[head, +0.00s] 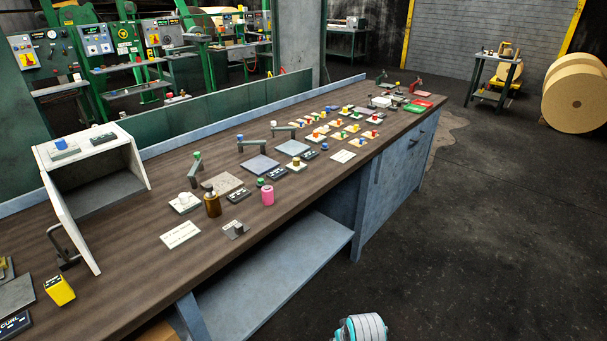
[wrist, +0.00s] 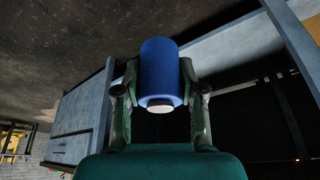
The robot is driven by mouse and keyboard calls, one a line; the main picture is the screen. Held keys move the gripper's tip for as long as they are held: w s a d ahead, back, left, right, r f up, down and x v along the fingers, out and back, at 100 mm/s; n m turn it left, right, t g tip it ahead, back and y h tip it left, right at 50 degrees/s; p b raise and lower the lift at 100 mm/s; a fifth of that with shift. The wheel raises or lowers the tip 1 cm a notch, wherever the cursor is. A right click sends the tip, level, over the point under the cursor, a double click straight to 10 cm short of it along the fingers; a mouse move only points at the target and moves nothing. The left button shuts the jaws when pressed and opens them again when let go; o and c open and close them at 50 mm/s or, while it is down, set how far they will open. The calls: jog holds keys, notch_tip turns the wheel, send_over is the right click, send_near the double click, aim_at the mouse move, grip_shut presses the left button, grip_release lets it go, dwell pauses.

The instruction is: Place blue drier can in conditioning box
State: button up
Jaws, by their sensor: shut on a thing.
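In the wrist view a blue can (wrist: 160,72) with a pale round end sits between the two fingers of my gripper (wrist: 160,88). The gripper is shut on it, with a finger against each side. The bench front shows behind the can, which is clear of any surface. In the head view neither the blue can nor my gripper's fingers show. A white open-fronted box (head: 118,165) stands at the left end of the bench. It is probably the conditioning box; no label on it can be read. Its front is open and its inside looks empty.
The long brown bench top (head: 140,262) holds a brown bottle (head: 213,205), a pink bottle (head: 267,196), a yellow block (head: 59,290) and many small coloured parts. A lower shelf (head: 265,275) runs under the bench.

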jog(key=s+d+f+m+h, duration=0.1)
jog(key=s+d+f+m, duration=0.1)
jog(key=s+d+f, duration=0.2)
jog(key=s+d, duration=0.1)
jog(key=d, duration=0.2)
jog(key=shift+s+d+m, duration=0.15)
jog(key=shift+d+m, duration=0.15)
jog(key=shift+s, duration=0.1)
